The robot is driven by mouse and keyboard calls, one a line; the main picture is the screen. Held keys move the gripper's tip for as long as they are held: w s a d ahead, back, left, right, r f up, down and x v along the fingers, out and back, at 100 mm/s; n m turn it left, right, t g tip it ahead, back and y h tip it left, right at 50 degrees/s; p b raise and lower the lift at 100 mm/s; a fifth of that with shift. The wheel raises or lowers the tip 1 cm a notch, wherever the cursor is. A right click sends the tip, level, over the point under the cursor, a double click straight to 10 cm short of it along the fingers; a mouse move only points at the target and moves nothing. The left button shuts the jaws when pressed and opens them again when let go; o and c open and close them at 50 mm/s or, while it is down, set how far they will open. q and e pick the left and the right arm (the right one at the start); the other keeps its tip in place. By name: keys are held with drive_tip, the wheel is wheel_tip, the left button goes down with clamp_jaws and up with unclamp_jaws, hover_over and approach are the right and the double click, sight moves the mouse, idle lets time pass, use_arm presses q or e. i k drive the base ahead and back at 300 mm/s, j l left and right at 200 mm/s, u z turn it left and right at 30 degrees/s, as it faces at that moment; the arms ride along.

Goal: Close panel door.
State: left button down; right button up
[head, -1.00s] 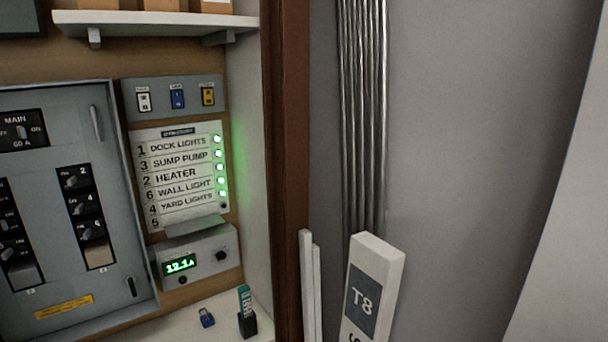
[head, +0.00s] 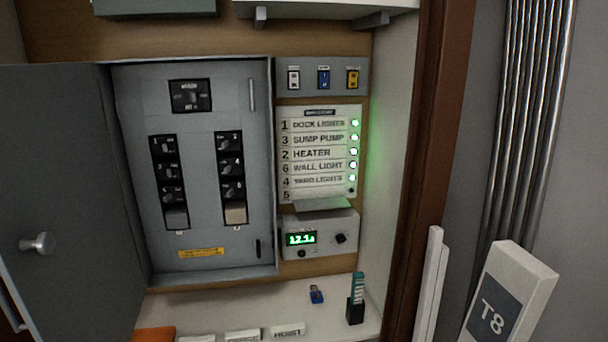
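The grey panel door (head: 62,190) stands open at the left of the breaker panel (head: 195,180), swung out toward me. A round metal knob (head: 37,243) sits on the door near its free edge. The panel's inside shows a main breaker (head: 190,96) at the top and two columns of breakers below it. A dark slot (head: 258,248) is at the panel's lower right. Neither of my grippers is clearly in view.
A label board (head: 318,152) with several green lights and a meter box (head: 320,238) are right of the panel. A shelf below holds a blue padlock-like item (head: 316,294), a teal item in a black holder (head: 356,300) and white labels (head: 288,332). A white T8 post (head: 508,295) stands at right.

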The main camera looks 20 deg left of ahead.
sight(70, 267)
drive_tip(key=j+u, duration=0.15)
drive_tip(key=u, duration=0.2)
drive_tip(key=k+j+u, duration=0.1)
drive_tip(key=u, duration=0.3)
drive_tip(key=j+u, duration=0.35)
drive_tip(key=k+l, duration=0.05)
drive_tip(key=l, duration=0.05)
